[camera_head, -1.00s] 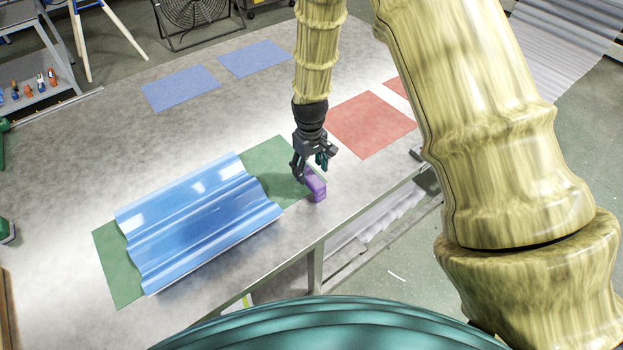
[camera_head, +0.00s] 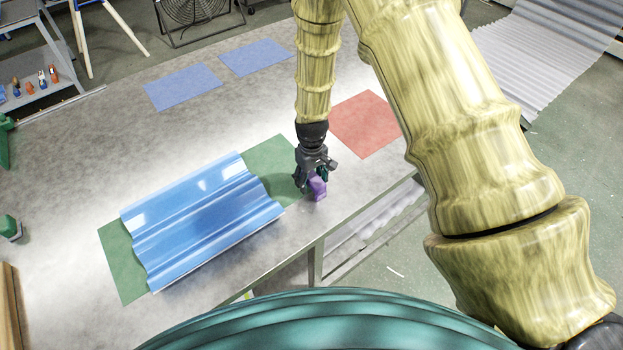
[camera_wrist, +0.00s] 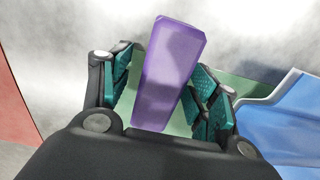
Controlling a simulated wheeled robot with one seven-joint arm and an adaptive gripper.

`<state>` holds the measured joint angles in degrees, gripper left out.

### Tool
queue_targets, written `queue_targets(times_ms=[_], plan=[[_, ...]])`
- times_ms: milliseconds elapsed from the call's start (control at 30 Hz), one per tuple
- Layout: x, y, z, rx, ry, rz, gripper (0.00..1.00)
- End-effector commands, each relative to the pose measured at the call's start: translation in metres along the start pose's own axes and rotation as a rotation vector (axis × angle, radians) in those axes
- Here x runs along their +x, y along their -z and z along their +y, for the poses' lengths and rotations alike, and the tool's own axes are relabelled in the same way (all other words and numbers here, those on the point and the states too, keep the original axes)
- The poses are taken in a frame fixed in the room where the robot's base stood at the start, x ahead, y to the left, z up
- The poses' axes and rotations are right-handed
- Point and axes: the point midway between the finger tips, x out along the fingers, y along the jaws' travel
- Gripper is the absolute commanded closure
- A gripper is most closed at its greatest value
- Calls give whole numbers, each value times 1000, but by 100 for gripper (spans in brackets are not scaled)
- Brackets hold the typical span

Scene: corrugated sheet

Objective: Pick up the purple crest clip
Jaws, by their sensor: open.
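My gripper (camera_head: 312,178) is right at the clip, pointing down. In the wrist view the purple clip (camera_wrist: 168,75) shows as a long block between the two teal-padded fingers of my gripper (camera_wrist: 165,88). The fingers are open, with a visible gap on each side of the clip. The blue sheet (camera_wrist: 290,115) is at the right in the wrist view. The clip's lower end is partly hidden by my gripper body.
A green mat (camera_head: 270,155) lies under the blue sheet. A red mat (camera_head: 364,124) and two blue mats (camera_head: 182,88) lie farther back on the table (camera_head: 90,185). The table's front edge runs close to the clip. A shelf with small items (camera_head: 30,80) is at the far left.

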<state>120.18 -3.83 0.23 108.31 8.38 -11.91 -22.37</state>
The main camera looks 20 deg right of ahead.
Motion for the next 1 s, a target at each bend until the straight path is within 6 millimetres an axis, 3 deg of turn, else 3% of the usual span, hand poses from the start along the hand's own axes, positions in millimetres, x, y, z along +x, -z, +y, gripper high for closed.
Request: queue_targets(times_ms=[67,300,667,1000], plan=[[0,0,0,0,0,0,47],[0,0,0,0,0,0,90],[-3,0,0,0,0,1,92],[-37,1,0,0,-1,2,92]])
